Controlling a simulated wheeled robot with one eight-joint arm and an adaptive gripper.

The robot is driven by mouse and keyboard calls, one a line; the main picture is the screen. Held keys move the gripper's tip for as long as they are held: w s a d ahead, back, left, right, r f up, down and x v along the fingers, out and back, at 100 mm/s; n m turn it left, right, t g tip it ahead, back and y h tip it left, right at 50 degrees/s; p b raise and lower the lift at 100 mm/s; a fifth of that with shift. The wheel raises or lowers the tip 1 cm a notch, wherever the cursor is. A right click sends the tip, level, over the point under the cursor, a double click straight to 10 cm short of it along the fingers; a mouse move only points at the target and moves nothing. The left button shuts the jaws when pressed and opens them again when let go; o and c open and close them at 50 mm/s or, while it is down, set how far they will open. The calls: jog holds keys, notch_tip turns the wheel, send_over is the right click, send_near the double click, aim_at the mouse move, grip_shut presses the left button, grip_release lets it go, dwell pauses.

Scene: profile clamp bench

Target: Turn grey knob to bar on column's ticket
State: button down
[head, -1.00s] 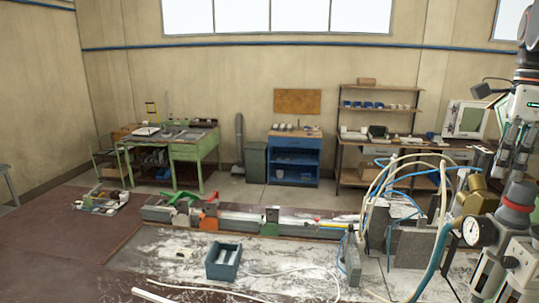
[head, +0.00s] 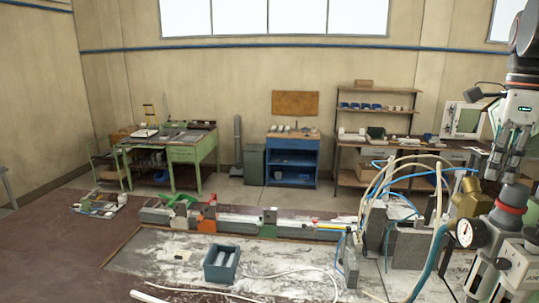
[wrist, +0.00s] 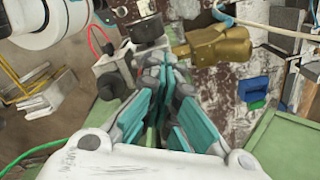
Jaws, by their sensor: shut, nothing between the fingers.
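A grey knob (head: 515,195) with a red collar sits on top of the column at the right edge of the head view. A round pressure gauge (head: 471,233) with a white face is on the column's left side. I cannot make out the ticket or its bar mark. My gripper (head: 502,179) is just above the grey knob in the head view, pointing down; I cannot tell if it touches. In the wrist view its teal-padded fingers (wrist: 165,72) are shut and empty. Dark round knobs (wrist: 146,28) lie beyond the fingertips; the grey knob cannot be picked out there.
A brass fitting (head: 467,198) and looping white and blue hoses crowd the column's left side. Grey blocks (head: 409,244) stand further left. A long clamp rail (head: 250,222) and a blue bin (head: 221,264) lie on the bench. A green-topped surface (wrist: 285,145) shows at right in the wrist view.

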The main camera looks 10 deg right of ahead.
notch_tip(320, 180, up, 6)
jog(key=p, duration=0.4)
jog(key=shift+w+d+f, duration=0.1)
jog(key=shift+f, duration=0.1)
